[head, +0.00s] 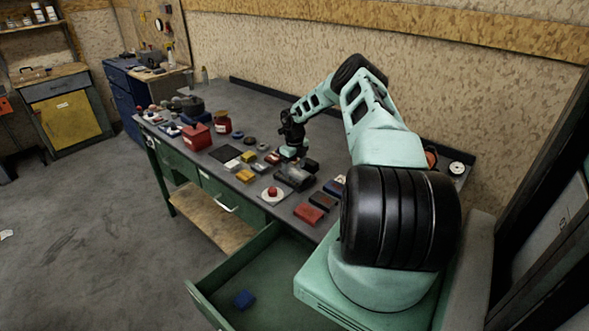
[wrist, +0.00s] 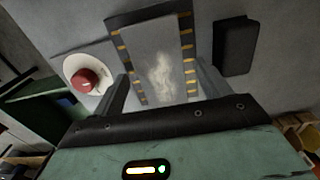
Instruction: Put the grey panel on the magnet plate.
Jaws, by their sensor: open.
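A long grey panel (wrist: 158,50) with a pale worn patch shows in the wrist view, bordered by a dark strip with yellow dashes. It seems to be the dark grey slab (head: 294,178) in the head view, lying on the bench. I cannot tell whether the dark border belongs to it or is a separate plate under it. My gripper (wrist: 161,80) is open, its fingers spread left and right across the panel's near part; contact cannot be told. In the head view my gripper (head: 289,152) is low over the bench, behind the slab. I cannot identify the magnet plate for certain.
A white disc with a red knob (wrist: 86,79) lies left of the panel and a black block (wrist: 235,46) right of it. A flat black square (head: 225,153), a red box (head: 196,137) and several small parts crowd the bench. An open green drawer (head: 270,280) juts out in front.

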